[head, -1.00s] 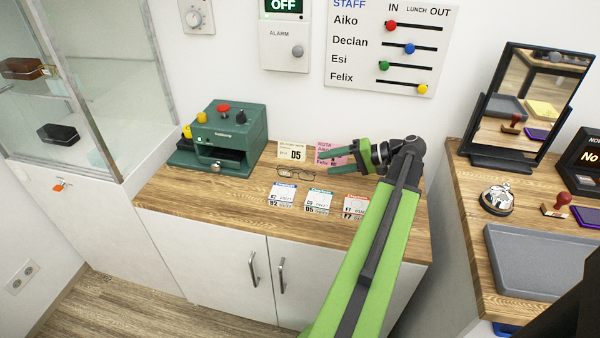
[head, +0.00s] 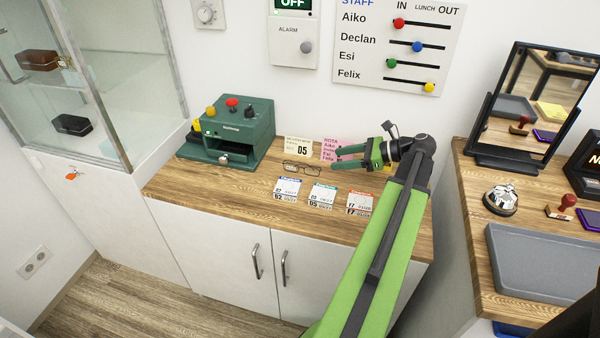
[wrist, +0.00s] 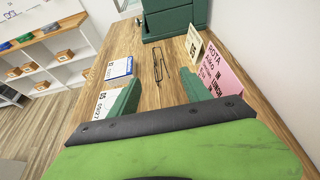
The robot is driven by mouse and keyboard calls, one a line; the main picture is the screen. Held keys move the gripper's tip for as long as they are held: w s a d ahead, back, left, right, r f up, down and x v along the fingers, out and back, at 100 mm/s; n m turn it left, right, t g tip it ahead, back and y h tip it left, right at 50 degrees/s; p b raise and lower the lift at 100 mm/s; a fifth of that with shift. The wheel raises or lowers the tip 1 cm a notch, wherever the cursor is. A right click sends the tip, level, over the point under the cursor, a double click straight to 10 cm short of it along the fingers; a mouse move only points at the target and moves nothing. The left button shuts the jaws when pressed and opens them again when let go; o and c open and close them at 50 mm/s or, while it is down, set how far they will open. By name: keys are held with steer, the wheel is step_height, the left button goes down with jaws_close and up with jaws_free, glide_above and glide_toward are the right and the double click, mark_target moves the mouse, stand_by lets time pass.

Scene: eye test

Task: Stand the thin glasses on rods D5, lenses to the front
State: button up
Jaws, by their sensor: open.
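The thin dark-framed glasses (head: 302,168) lie on the wooden counter, in front of a cream card (head: 298,148) that reads D5 or 05. In the wrist view the glasses (wrist: 158,66) lie ahead of my gripper, between the lines of its fingers. My gripper (head: 336,157) is open and empty, to the right of the glasses and apart from them. Its two green fingers also show in the wrist view (wrist: 160,80). No rods can be made out clearly in these views.
A pink rota card (head: 331,148) stands behind my gripper. A green machine (head: 232,132) stands left on the counter. A glass cabinet (head: 110,60) stands farther left; a grey tray (head: 545,262) lies right.

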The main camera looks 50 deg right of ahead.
mark_target(307, 163)
steer(key=b+x, duration=0.2)
steer(key=x, duration=0.5)
steer(key=shift+w+a+f, duration=0.25)
steer(key=shift+f, duration=0.05)
steer(key=shift+w+a, duration=0.1)
steer(key=shift+w, duration=0.15)
steer(key=b+x, duration=0.2)
steer(key=x, duration=0.3)
steer(key=shift+w+f, duration=0.1)
jaws_close()
